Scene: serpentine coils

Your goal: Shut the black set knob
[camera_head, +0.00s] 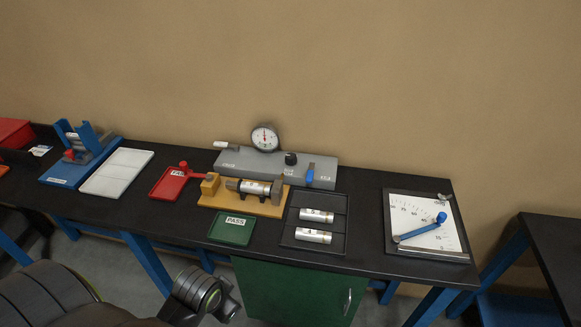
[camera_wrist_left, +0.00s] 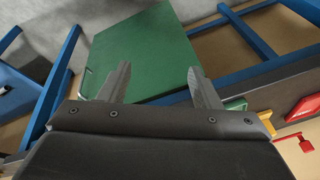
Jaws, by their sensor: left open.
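The black set knob (camera_head: 291,158) stands on top of the grey gauge block (camera_head: 251,162) at the back of the bench. A round dial gauge (camera_head: 265,137) rises behind the block, and a blue lever (camera_head: 310,172) sits to the right of the knob. In the head view my left arm shows low at the left, in front of the bench and well away from the knob. In the left wrist view my left gripper (camera_wrist_left: 158,88) is open and empty, with the green cabinet door beyond its fingers. My right gripper is in neither view.
A yellow fixture (camera_head: 240,201) holds a metal cylinder in front of the block. Red (camera_head: 164,187) and green (camera_head: 232,230) trays and a black tray (camera_head: 318,249) with cylinders lie nearby. A white scale board (camera_head: 426,215) with a blue pointer is at right. Bare bench (camera_head: 366,215) shows between.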

